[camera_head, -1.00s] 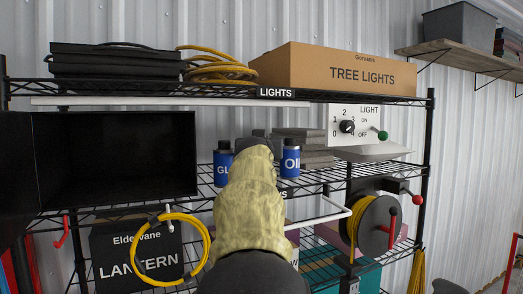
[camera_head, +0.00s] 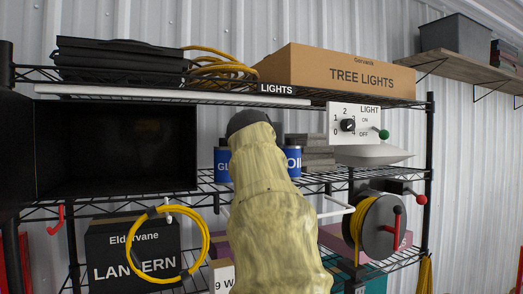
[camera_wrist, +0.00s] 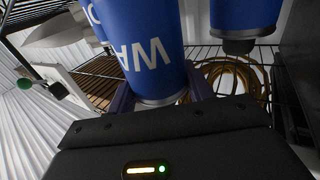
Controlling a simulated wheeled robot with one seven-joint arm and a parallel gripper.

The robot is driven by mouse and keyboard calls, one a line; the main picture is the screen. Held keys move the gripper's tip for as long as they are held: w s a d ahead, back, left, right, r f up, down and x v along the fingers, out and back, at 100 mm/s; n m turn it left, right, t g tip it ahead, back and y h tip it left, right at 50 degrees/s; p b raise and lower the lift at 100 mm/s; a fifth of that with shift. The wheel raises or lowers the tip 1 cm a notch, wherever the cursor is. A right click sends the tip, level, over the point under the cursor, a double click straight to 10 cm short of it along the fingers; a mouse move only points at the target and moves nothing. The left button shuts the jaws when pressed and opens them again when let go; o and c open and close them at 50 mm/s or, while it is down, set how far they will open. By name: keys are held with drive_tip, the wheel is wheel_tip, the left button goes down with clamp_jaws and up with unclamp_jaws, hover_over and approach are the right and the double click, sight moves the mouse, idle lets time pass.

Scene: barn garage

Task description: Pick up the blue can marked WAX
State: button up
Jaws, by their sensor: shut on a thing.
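The blue WAX can (camera_wrist: 140,40) is large in the wrist view, its white letters upside down there. My gripper (camera_wrist: 160,90) is shut on it, with dark fingers on either side of its near end. In the head view my gripper and the WAX can are hidden behind my sleeved arm. Whether the can touches the shelf cannot be told.
Blue cans marked GL (camera_head: 222,165) and OI (camera_head: 294,163) flank my arm on the wire shelf (camera_head: 325,176). Grey stacked items (camera_head: 312,152) and a light switch panel (camera_head: 353,124) are to the right. The upper shelf (camera_head: 350,99) lies overhead.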

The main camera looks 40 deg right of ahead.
drive_tip(key=b+v, duration=0.6)
drive_tip(key=v, duration=0.5)
drive_tip(key=shift+b, duration=0.4)
